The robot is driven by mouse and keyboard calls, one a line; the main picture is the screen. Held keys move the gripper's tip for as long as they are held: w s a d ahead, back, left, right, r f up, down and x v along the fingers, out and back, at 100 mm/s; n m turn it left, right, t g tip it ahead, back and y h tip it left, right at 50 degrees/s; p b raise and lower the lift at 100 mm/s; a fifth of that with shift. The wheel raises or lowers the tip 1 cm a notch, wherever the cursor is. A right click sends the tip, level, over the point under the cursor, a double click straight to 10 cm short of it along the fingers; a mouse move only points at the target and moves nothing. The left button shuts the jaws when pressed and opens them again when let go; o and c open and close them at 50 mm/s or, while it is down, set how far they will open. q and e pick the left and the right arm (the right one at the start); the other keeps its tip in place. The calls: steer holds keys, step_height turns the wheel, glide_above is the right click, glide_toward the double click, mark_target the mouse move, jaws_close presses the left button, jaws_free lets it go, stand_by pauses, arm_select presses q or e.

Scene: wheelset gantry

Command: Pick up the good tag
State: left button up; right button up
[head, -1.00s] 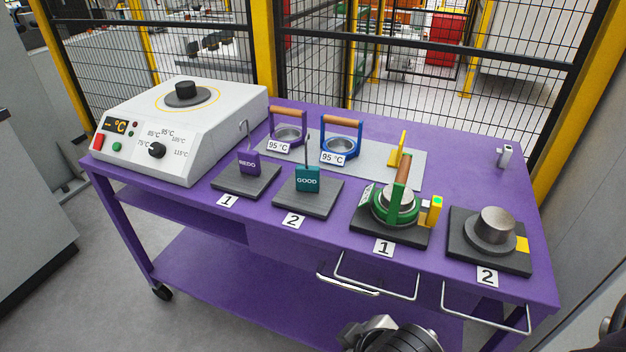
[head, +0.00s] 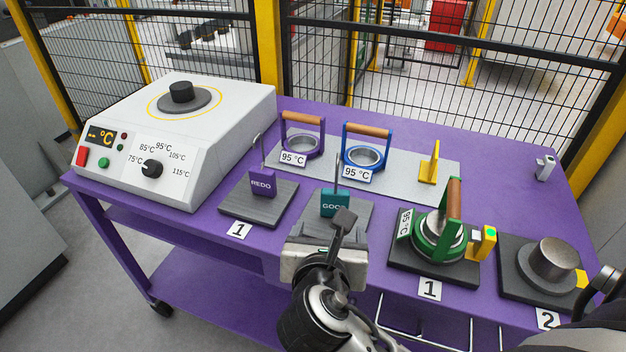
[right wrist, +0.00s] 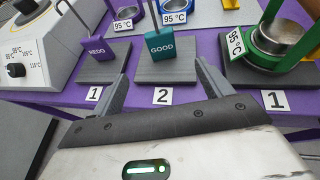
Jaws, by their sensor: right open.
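The good tag (head: 330,204) is a teal block marked GOOD with a thin metal hook rising from it. It stands upright on a dark square pad (head: 362,222), and shows ahead in the right wrist view (right wrist: 160,46). My right gripper (head: 328,234) is in front of the tag, over the near part of its pad, partly hiding the pad and the tag's lettering. In the right wrist view its two fingers (right wrist: 160,72) are apart and empty, with the tag beyond the gap between them. My left gripper is not in view.
A purple REDO tag (head: 262,183) stands on a pad to the left. A green handled holder (head: 428,246) stands on a pad to the right. Blue (head: 364,178) and purple (head: 318,142) handled rings lie behind. A white heater (head: 215,140) fills the table's left end.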

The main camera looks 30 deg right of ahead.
mark_target(335, 205)
steer(key=b+x, duration=0.1)
steer(key=x, duration=0.8)
steer(key=shift+d, duration=0.35)
steer(key=shift+w+d+f, duration=0.25)
steer(key=shift+w, duration=0.05)
steer(key=x, duration=0.3)
steer(key=shift+w+f+b, duration=0.2)
steer(key=shift+f+b, duration=0.15)
steer(key=shift+f, duration=0.1)
steer(key=shift+w+d+f, duration=0.2)
steer(key=shift+w+d, duration=0.15)
steer(key=shift+w, duration=0.1)
steer(key=c, duration=1.1)
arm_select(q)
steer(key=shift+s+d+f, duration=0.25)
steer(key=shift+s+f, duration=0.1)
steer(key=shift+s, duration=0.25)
arm_select(e)
steer(key=shift+c, duration=0.2)
steer(key=shift+r, duration=0.15)
